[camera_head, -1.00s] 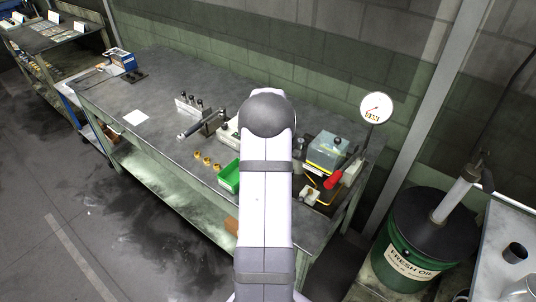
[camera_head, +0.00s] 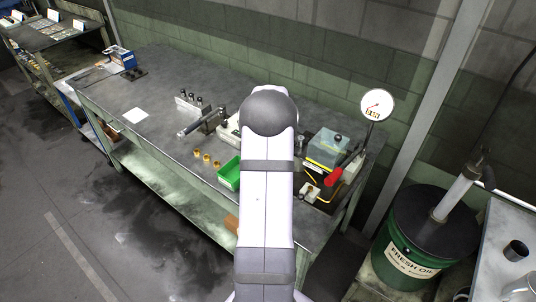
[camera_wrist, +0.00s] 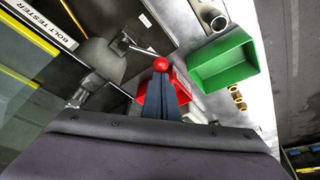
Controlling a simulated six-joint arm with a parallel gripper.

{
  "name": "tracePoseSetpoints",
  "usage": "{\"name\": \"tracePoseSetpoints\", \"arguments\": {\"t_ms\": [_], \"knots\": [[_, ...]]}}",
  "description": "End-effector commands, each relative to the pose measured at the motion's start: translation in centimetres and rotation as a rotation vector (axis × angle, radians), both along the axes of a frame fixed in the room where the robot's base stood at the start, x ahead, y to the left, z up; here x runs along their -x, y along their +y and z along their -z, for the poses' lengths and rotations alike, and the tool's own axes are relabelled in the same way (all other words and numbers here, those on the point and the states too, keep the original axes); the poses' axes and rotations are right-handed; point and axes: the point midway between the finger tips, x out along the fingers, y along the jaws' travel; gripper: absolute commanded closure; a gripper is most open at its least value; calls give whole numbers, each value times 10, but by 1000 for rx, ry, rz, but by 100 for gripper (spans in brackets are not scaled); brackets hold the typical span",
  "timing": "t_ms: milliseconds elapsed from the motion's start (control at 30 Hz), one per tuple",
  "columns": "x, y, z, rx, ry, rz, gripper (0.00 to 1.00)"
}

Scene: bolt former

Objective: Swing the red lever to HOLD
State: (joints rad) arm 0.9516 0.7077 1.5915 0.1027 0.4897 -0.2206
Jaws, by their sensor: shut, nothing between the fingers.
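In the wrist view, a red ball knob (camera_wrist: 161,65) tops a thin metal rod that slants up to the left. My gripper (camera_wrist: 162,80) is shut and empty, its dark fingertips close to the knob; I cannot tell whether they touch. Red surfaces (camera_wrist: 182,92) also show beside the fingers. In the head view, a red-gripped lever (camera_head: 334,177) with a dark shaft lies at the right end of the bench. I cannot tell whether this is the same part as the knob. My arm hides my gripper in the head view. No HOLD mark is readable.
A green bin (camera_head: 230,173) and brass pieces (camera_head: 207,158) stand left of my arm. A clear-covered box (camera_head: 327,147) and dial gauge (camera_head: 377,105) stand right. The bench's left part is mostly free.

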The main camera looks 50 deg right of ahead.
Motion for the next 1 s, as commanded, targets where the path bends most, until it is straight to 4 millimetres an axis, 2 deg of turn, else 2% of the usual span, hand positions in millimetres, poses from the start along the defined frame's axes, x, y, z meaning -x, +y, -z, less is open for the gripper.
{"name": "tracePoseSetpoints", "arguments": {"t_ms": [267, 467, 1000], "knots": [[2, 4, 2, -1, 0, -60, 100], [6, 10, 5, -1, -1, -169, 100], [31, 32, 5, 1, -2, -669, 100]]}}
